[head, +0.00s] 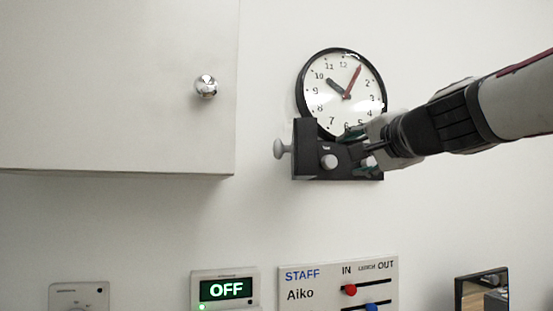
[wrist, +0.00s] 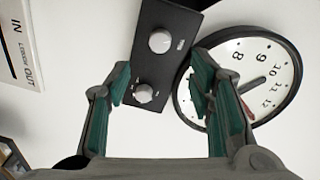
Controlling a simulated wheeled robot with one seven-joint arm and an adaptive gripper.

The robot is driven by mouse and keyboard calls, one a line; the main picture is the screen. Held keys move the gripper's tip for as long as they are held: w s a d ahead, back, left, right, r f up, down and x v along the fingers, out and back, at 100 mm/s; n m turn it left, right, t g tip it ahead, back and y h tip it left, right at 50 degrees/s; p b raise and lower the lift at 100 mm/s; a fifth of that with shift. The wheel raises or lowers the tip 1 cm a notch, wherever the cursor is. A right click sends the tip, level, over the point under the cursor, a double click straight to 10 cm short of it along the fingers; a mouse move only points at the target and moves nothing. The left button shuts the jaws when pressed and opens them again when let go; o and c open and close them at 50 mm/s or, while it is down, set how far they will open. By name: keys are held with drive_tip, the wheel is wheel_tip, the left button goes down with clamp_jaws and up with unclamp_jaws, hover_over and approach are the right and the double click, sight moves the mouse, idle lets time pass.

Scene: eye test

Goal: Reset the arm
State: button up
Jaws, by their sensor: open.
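My gripper (head: 356,157) reaches in from the right in the head view, in front of the right part of a black box with knobs (head: 306,158). In the wrist view my gripper (wrist: 160,92) is open, with its two green-padded fingers apart and nothing held between them. The black box (wrist: 172,40) shows there between and beyond the fingers, with one pale knob (wrist: 160,42) and a second knob (wrist: 144,93). I cannot tell whether a finger touches the box. My arm hides part of the box's right side in the head view.
A round wall clock (head: 328,94) hangs just above the box. A pale cabinet with a round knob (head: 206,86) juts out at upper left. Below are an OFF display (head: 226,289), a staff board with sliders (head: 322,280) and a dark-framed item (head: 481,290). Bare wall lies between.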

drive_tip(key=shift+s+d, duration=0.1)
drive_tip(key=shift+s, duration=0.6)
drive_tip(key=s+a+f+n+g, duration=0.25)
drive_tip(key=s+f, duration=0.35)
drive_tip(key=f, duration=0.4)
drive_tip(key=s+a+f+n+g, duration=0.1)
drive_tip(key=s+f+n+g, duration=0.35)
drive_tip(key=f, duration=0.45)
drive_tip(key=s+a+f+n+g, duration=0.2)
drive_tip(key=s+f+n, duration=0.1)
drive_tip(key=s+f, duration=0.55)
drive_tip(key=s+d+f+n+g+h, duration=0.2)
drive_tip(key=s+f, duration=0.5)
drive_tip(key=f, duration=0.4)
drive_tip(key=shift+s+d+n+g+h, duration=0.3)
drive_tip(key=shift+s+d+n+g, duration=0.15)
drive_tip(key=shift+d+g, duration=0.7)
drive_tip(key=shift+w+d, duration=0.1)
drive_tip(key=shift+c, duration=0.2)
